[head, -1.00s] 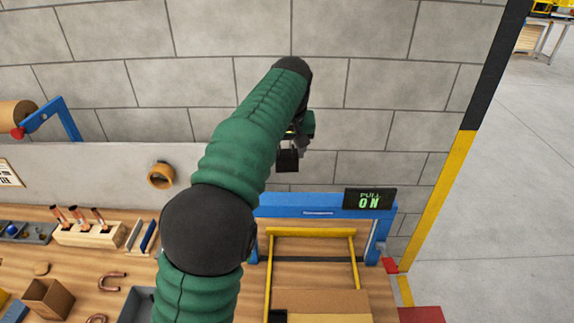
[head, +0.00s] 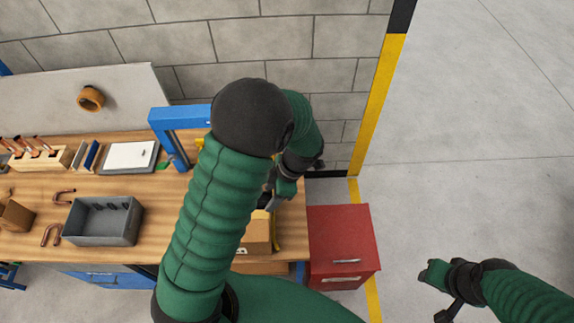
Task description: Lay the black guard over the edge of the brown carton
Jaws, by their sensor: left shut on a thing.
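The brown carton (head: 256,231) lies at the right end of the wooden bench, partly hidden by my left arm. My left gripper (head: 270,198) is over the far part of the carton, shut on the black guard (head: 267,202). The guard shows only as a small dark piece near the carton's top; I cannot tell whether it touches the carton. My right gripper (head: 449,309) hangs over the floor at the lower right, away from the bench; its jaws are too small to read.
A blue frame (head: 180,117) stands behind my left arm, and a yellow rail (head: 277,232) runs beside the carton. A red cabinet (head: 342,245) stands right of the bench. A grey bin (head: 104,222) and copper tubes (head: 51,234) lie left.

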